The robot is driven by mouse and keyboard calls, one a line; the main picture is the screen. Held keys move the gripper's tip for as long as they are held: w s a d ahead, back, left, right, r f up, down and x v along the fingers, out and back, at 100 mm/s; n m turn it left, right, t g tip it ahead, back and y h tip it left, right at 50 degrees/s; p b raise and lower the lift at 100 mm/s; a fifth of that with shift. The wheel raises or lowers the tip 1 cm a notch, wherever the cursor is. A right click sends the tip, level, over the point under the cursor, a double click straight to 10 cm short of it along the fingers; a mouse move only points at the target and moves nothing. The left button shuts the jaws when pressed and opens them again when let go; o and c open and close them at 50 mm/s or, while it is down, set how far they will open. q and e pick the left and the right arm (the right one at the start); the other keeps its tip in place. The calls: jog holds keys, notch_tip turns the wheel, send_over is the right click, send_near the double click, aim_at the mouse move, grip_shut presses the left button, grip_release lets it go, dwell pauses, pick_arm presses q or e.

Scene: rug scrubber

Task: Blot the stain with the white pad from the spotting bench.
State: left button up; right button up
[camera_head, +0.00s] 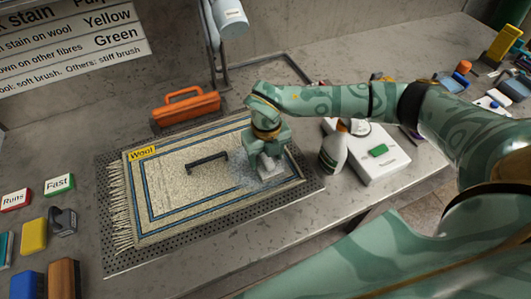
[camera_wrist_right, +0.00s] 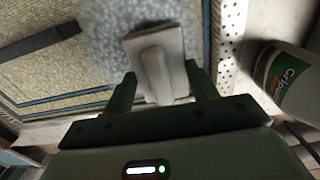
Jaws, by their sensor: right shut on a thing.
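My right gripper (camera_head: 268,153) is over the right part of the rug (camera_head: 185,205), pointing down. It is shut on the pale grey-white pad (camera_head: 271,173), which shows more clearly in the right wrist view (camera_wrist_right: 155,48) with its raised grip between my two fingers (camera_wrist_right: 162,88). The pad is on or just above the rug; I cannot tell whether it touches. The bluish-grey stain (camera_head: 240,171) spreads around the pad, and the pad hides part of it. The stain also shows in the right wrist view (camera_wrist_right: 103,38). My left gripper is not in view.
A dark bar handle (camera_head: 207,160) lies on the rug, left of the stain.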

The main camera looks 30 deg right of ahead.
jog(key=shift+f+b, duration=0.3)
jog(key=shift+f, duration=0.2)
dwell(0.8)
dwell(0.8)
jog(key=shift+s+f, duration=0.2)
dwell(2.6)
jog(key=shift+r, duration=0.1)
jog(key=r+p, duration=0.6)
jog(key=r, duration=0.1)
jog(key=shift+w+r+p, duration=0.15)
jog(key=shift+w+p, duration=0.05)
jog(key=shift+p, duration=0.2)
dwell(0.3)
dwell(0.7)
